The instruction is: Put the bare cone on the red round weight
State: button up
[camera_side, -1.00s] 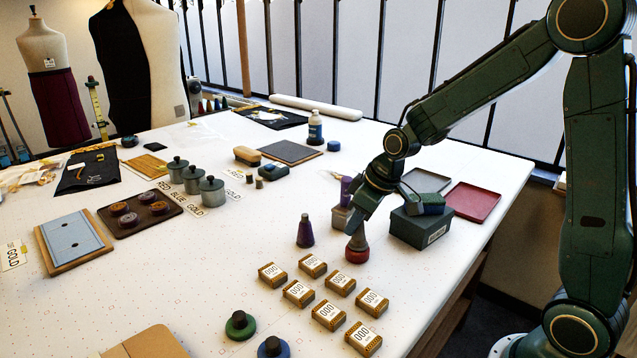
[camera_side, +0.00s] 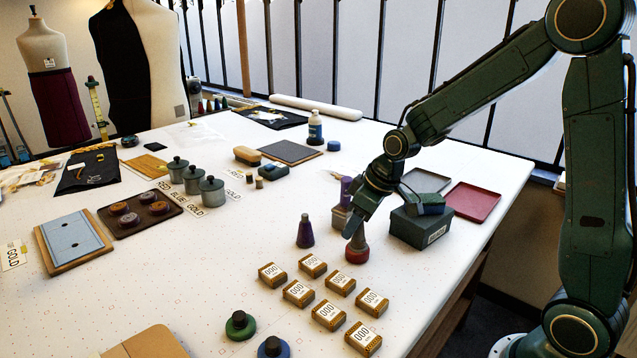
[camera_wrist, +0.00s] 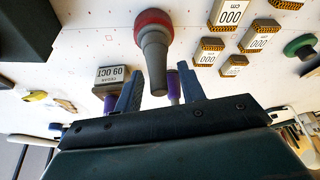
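The bare grey cone (camera_side: 358,239) stands upright on the red round weight (camera_side: 357,256), which sits on the white table. In the wrist view the grey cone (camera_wrist: 156,60) also stands on the red weight (camera_wrist: 153,19), with its narrow end toward me. My gripper (camera_side: 352,226) is around the cone's upper part in the side view. In the wrist view my gripper (camera_wrist: 160,92) is open, with a finger on each side of the cone's narrow end and a gap showing on both sides. The gripper partly hides the cone's top in the side view.
A purple cone (camera_side: 305,232) stands just left. Several labelled boxes (camera_side: 328,314) lie in front. A dark green box (camera_side: 420,227) stands close at right, with a red tray (camera_side: 472,202) behind. Green (camera_side: 240,326) and blue (camera_side: 273,348) weights sit at the front edge.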

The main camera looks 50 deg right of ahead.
jog(key=v, duration=1.2)
dwell(0.6)
jog(key=s+a+r+m, duration=0.1)
jog(key=s+a, duration=0.1)
jog(key=s, duration=0.7)
jog(key=s+a+r+m+t+h, duration=0.1)
jog(key=s+a+m, duration=0.1)
jog(key=s, duration=0.7)
jog(key=shift+s+a, duration=0.25)
jog(key=shift+a, duration=0.25)
